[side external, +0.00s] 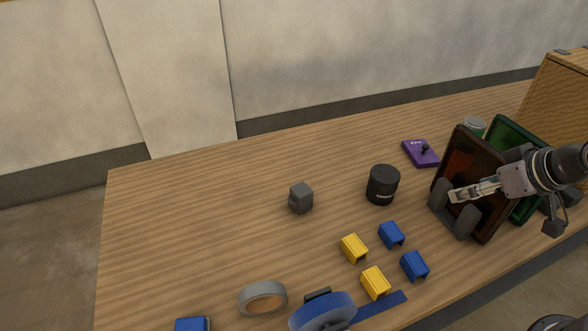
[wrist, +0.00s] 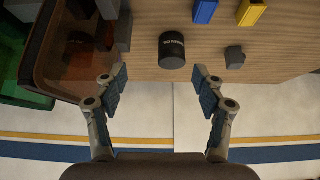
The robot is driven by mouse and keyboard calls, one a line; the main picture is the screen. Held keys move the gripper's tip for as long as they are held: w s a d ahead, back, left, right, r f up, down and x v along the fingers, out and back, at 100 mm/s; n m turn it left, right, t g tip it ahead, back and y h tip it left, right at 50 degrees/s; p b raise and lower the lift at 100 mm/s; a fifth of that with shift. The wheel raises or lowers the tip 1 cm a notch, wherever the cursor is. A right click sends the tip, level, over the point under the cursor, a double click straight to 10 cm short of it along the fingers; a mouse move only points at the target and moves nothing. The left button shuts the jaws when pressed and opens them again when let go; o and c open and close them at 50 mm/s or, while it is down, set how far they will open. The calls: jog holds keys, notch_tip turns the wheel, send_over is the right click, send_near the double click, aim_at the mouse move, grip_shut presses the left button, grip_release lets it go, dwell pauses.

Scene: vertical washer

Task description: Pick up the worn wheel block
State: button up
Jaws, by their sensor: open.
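The worn wheel block appears to be the small dark grey block (side external: 301,197) standing alone on the wooden table, left of the black cylinder in the side external view. In the wrist view the grey block (wrist: 235,57) is right of the black cylinder and beyond my right fingertip. My gripper (side external: 455,201) is at the right of the table, in front of the dark red bin and well apart from the block. In the wrist view my gripper (wrist: 160,80) has its fingers spread wide with nothing between them.
The black cylinder (side external: 382,184) stands between the block and my gripper. Yellow pieces (side external: 354,247) and blue pieces (side external: 391,235) lie nearer the front. The dark red bin (side external: 487,205), green bin (side external: 521,151) and purple box (side external: 421,153) are at the right. Table around the block is clear.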

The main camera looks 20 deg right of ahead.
jog(key=w+a+r+n+g, duration=0.2)
jog(key=w+a+r+n, duration=0.35)
jog(key=w, duration=0.25)
jog(key=n+g, duration=0.5)
jog(key=n, duration=1)
send_over(301, 189)
notch_tip(301, 189, down, 10)
jog(key=shift+s+a+f, duration=0.1)
jog(key=shift+a+f, duration=0.35)
jog(key=shift+f, duration=0.1)
notch_tip(301, 189, down, 5)
jog(key=shift+r, duration=0.1)
jog(key=shift+d+f, duration=0.2)
jog(key=shift+f, duration=1.2)
jog(key=shift+d+f, duration=0.15)
jog(key=shift+f, duration=1.2)
